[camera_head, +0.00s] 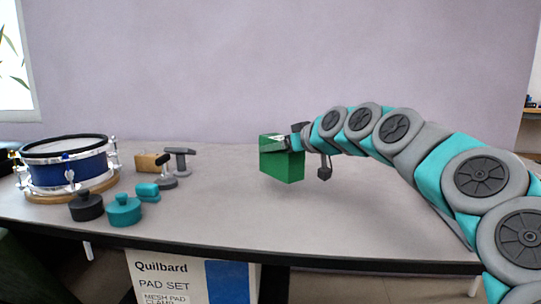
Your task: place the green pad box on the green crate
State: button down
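The green pad box (280,166) is near the middle of the view, upright, over the grey table. My gripper (284,145) reaches it from the right and has its fingers at the upper part of the box, one across the near face. It looks shut on the box. I cannot tell whether the box's underside touches the table. A dark green shape (22,272) below the table at the lower left may be the green crate; only part of it shows.
A blue drum (68,172) stands on the table (225,205) at the left. Near it are a dark lidded pot (87,207), a teal one (124,211) and grey clamp-like parts (180,160). A Quilbard carton (190,280) stands below the front edge. The table's middle front is clear.

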jog(key=shift+w+a+f, duration=0.2)
jog(key=shift+w+f, duration=0.5)
jog(key=shift+w, duration=0.55)
jog(key=shift+w+a+f, duration=0.15)
jog(key=shift+w+f, duration=0.5)
jog(key=shift+w, duration=0.6)
jog(key=shift+w+a+f, duration=0.2)
jog(key=shift+w+f, duration=0.5)
jog(key=shift+w, duration=0.55)
jog(key=shift+f, duration=0.2)
grip_release()
